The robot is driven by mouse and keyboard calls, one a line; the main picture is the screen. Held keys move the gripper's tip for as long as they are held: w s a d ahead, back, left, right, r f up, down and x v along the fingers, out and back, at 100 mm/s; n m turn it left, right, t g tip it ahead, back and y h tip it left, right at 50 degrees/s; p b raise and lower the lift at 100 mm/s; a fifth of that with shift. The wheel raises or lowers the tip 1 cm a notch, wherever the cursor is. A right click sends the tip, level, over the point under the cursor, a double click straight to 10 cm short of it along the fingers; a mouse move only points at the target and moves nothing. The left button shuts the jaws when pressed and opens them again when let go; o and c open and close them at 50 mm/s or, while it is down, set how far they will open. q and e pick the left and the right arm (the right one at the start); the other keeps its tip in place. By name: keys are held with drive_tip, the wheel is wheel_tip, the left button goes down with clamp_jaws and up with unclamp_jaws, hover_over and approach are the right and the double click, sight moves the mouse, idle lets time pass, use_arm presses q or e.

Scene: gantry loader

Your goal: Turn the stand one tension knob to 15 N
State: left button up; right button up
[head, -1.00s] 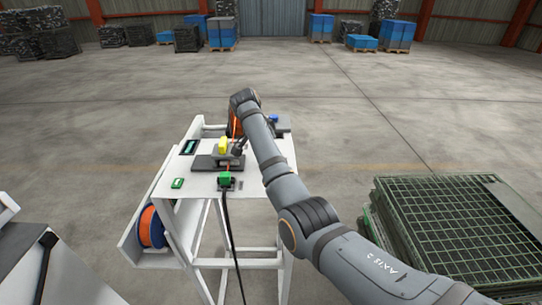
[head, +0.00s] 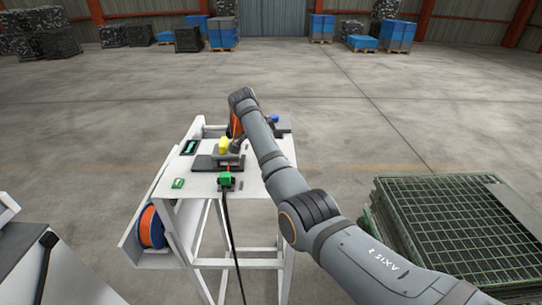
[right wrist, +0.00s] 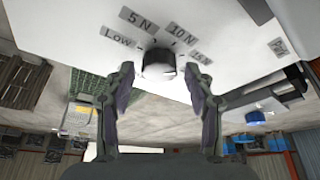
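In the right wrist view a dark round tension knob (right wrist: 158,62) sits on a white panel (right wrist: 85,20) of the stand. Labels Low, 5 N (right wrist: 138,20), 10 N (right wrist: 181,34) and 15 N (right wrist: 201,57) run in an arc around it. Its pointer setting cannot be read. The two fingers of my right gripper (right wrist: 161,70) are open, one on each side of the knob, with visible gaps. In the head view the white stand (head: 255,186) is at the centre, and my right arm hides part of its top. My left gripper is not in view.
On the stand are a yellow part (head: 223,145), a green-topped connector (head: 226,180) with a black cable, and a small green item (head: 178,183). An orange spool (head: 151,227) hangs at its left. A green mesh crate (head: 460,225) stands right.

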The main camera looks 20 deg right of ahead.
drive_tip(key=shift+r, duration=0.2)
drive_tip(key=v, duration=0.7)
